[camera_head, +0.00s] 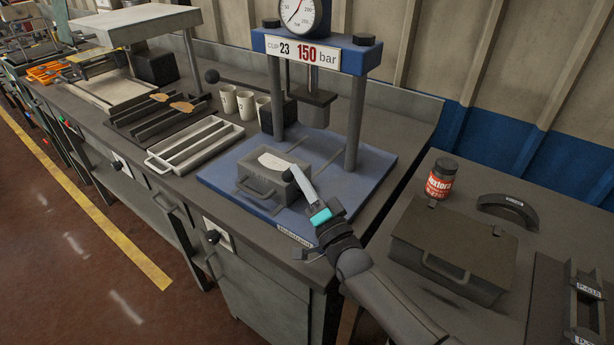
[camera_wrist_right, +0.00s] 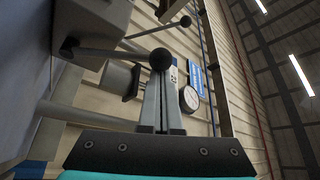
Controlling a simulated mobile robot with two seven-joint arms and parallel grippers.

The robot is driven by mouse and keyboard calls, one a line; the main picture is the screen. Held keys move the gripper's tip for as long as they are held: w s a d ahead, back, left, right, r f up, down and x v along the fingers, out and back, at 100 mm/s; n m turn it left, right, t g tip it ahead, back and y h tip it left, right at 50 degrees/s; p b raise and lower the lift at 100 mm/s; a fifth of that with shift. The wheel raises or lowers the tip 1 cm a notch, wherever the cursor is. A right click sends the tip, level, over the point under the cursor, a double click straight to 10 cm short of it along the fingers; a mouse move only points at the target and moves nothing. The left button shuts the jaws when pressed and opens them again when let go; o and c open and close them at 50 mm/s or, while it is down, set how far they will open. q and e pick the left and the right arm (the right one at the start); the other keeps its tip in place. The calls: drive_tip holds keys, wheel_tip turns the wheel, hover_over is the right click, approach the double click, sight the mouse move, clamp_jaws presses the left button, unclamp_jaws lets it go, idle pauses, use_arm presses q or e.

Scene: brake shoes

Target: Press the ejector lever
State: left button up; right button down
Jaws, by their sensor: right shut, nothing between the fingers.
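A grey mould box (camera_head: 262,188) with wire handles sits on the blue base plate (camera_head: 345,165) of the press, with a pale curved piece (camera_head: 275,162) on its top. A black ball knob (camera_head: 287,175) shows at the box's right side, partly behind my fingers. In the right wrist view the black ball knob (camera_wrist_right: 160,59), on a thin grey rod, lies straight at my fingertips. My right gripper (camera_head: 293,171) is shut and empty, its tips at the knob; I cannot tell whether they touch it. My left gripper is not in view.
The press posts (camera_head: 355,125) and ram (camera_head: 312,97) stand behind the box. Another ball-ended lever (camera_head: 212,76) reaches left. White cups (camera_head: 228,100), a slotted tray (camera_head: 195,146) and a dark rack (camera_head: 150,110) stand left. A red-labelled jar (camera_head: 440,180) and dark case (camera_head: 455,240) are right.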

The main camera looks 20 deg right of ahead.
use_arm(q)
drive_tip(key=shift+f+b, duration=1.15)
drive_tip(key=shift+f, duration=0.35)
use_arm(e)
drive_tip(key=shift+n, duration=0.6)
drive_tip(key=shift+s+a+f, duration=0.45)
drive_tip(key=shift+a+f, duration=0.1)
drive_tip(key=shift+f, duration=0.2)
drive_tip(key=shift+s+a+f, duration=0.45)
drive_tip(key=shift+a+f, duration=0.15)
drive_tip(key=shift+f, duration=0.15)
drive_tip(key=shift+s+a+f, duration=0.45)
drive_tip(key=shift+a+f, duration=0.1)
drive_tip(key=shift+f, duration=0.2)
